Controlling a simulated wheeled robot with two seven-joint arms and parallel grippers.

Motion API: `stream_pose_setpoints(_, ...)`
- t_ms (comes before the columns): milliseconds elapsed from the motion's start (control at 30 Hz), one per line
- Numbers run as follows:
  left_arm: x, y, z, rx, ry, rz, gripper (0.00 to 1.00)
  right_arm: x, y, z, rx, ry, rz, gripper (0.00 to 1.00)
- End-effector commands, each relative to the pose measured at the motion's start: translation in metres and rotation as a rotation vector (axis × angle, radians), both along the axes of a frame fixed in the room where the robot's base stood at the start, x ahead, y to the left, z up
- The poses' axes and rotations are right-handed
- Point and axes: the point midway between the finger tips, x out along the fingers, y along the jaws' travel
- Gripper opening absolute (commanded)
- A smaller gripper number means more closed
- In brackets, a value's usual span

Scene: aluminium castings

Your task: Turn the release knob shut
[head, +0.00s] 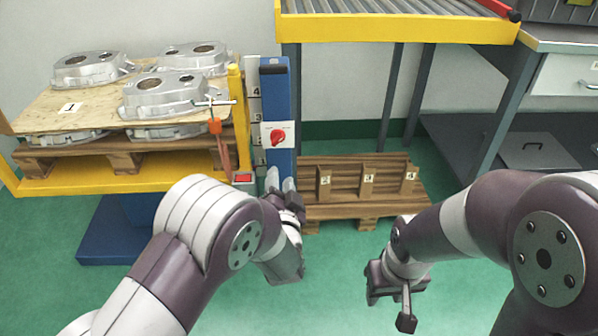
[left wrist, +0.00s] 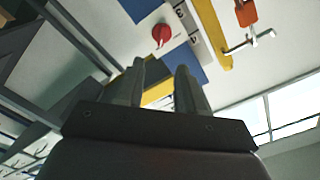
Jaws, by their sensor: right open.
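The release knob (head: 278,138) is red and sits on a white plate on the front of the blue post (head: 277,100). In the left wrist view the knob (left wrist: 161,35) shows beyond the fingertips, a little left of centre. My left gripper (head: 281,183) is just below the knob in the head view, apart from it, fingers pointing towards the post. In the left wrist view its two fingers (left wrist: 162,72) stand apart with nothing between them. My right gripper (head: 390,304) is open and empty, low over the green floor on the right.
A yellow lift platform (head: 130,184) left of the post carries a pallet with castings (head: 165,95). An orange-handled clamp (head: 215,127) hangs at its right edge. A wooden pallet with numbered slots (head: 365,211) lies right of the post. A yellow-edged roller table (head: 400,28) stands behind.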

Motion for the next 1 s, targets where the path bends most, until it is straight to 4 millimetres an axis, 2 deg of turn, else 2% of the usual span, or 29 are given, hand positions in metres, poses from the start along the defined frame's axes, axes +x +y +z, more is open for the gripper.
stream_pose_setpoints(133, 0.025, 0.001, -0.001, -0.001, -0.006, 0.004, 0.38, 0.0, 0.0, -0.012, 0.0, -0.001, 0.0, 0.43)
stream_pose_setpoints(400, 0.093, 0.001, -0.002, -0.003, -0.006, 0.003, 0.38, 0.0, 0.0, -0.041, 0.0, 0.0, 0.0, 0.43)
stream_pose_setpoints(500, 0.11, 0.001, -0.001, -0.002, -0.004, 0.002, 0.38, 0.0, 0.0, -0.047, 0.0, 0.0, 0.0, 0.43)
stream_pose_setpoints(667, 0.123, 0.001, 0.002, -0.001, -0.003, 0.001, 0.38, 0.0, 0.0, -0.05, 0.0, 0.0, 0.0, 0.43)
stream_pose_setpoints(900, 0.124, 0.001, 0.003, -0.001, -0.001, 0.0, 0.38, 0.0, 0.0, -0.05, 0.0, 0.0, 0.0, 0.43)
stream_pose_setpoints(933, 0.124, 0.001, 0.003, -0.001, -0.001, 0.0, 0.32, 0.0, 0.0, -0.05, 0.0, 0.0, 0.0, 0.43)
stream_pose_setpoints(1000, 0.124, 0.001, 0.003, -0.001, -0.001, 0.0, 0.09, 0.0, 0.0, -0.05, 0.0, 0.0, 0.0, 0.43)
